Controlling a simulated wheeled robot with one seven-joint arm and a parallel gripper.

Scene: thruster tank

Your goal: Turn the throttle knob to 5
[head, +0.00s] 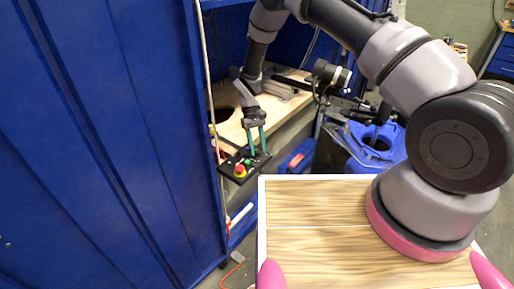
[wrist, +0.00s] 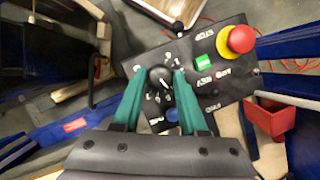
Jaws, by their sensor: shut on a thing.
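The throttle knob (wrist: 161,79) is a round black dial with a white pointer line, on a black control panel (wrist: 222,92) with white numbers around the dial. In the wrist view the two green fingers of my gripper (wrist: 160,76) stand on either side of the knob, closed on it. The pointer slants toward the lower right; which number it meets is too small to tell. In the head view my gripper (head: 256,138) reaches down to the panel (head: 257,161), and its fingers hide the knob.
The panel also carries a red and yellow stop button (wrist: 237,40), a green button (wrist: 205,62), a blue button (wrist: 172,115) and a black ball-topped lever (wrist: 178,26). A red open box (wrist: 272,120) hangs beside it. A blue cabinet wall (head: 110,140) stands at left.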

